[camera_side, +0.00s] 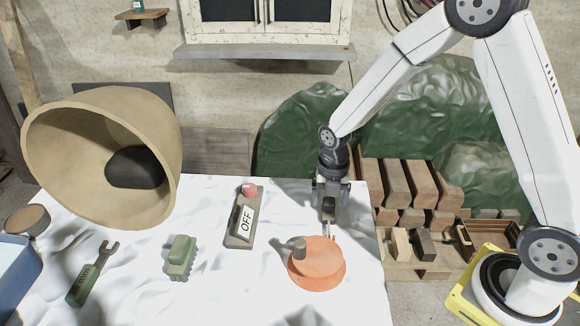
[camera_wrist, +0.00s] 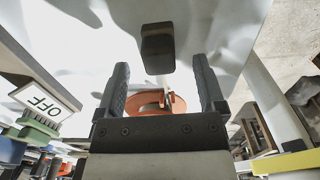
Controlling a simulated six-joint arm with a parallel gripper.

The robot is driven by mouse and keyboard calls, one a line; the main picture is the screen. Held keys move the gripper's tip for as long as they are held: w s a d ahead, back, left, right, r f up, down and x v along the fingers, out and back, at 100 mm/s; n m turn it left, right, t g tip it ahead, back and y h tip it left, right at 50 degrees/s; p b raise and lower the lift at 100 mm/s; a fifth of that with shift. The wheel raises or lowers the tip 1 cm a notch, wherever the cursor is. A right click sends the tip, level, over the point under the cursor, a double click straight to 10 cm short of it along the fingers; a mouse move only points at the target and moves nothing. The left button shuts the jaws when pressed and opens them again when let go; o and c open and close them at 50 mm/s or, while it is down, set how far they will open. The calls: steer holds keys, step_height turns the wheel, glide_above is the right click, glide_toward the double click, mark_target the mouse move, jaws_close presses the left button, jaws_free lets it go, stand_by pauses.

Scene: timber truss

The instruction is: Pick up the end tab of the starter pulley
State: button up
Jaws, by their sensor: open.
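The starter pulley, an orange disc (camera_side: 318,268), lies on the white cloth. A grey-brown knob (camera_side: 299,245) stands on its left rear part. A thin pale strip (camera_side: 331,231) rises from its rear edge toward my gripper (camera_side: 330,192), which is above and behind the disc, pointing down. In the wrist view the orange disc (camera_wrist: 150,103) shows partly between my open fingers (camera_wrist: 160,75). The pale strip (camera_wrist: 164,84) and a dark block (camera_wrist: 157,45) lie between or just beyond the fingertips. I cannot tell whether the block is the end tab or whether a finger touches it.
An OFF switch board (camera_side: 244,219) with a red button lies left of the pulley. A green block (camera_side: 180,256), a wrench-like tool (camera_side: 91,276) and a large tan bowl (camera_side: 100,150) are further left. Wooden blocks (camera_side: 420,205) stand right of the table. Cloth in front is clear.

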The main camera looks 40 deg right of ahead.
mark_target(329, 202)
steer(key=shift+f, duration=1.6)
jaws_close()
steer(key=shift+r, duration=0.15)
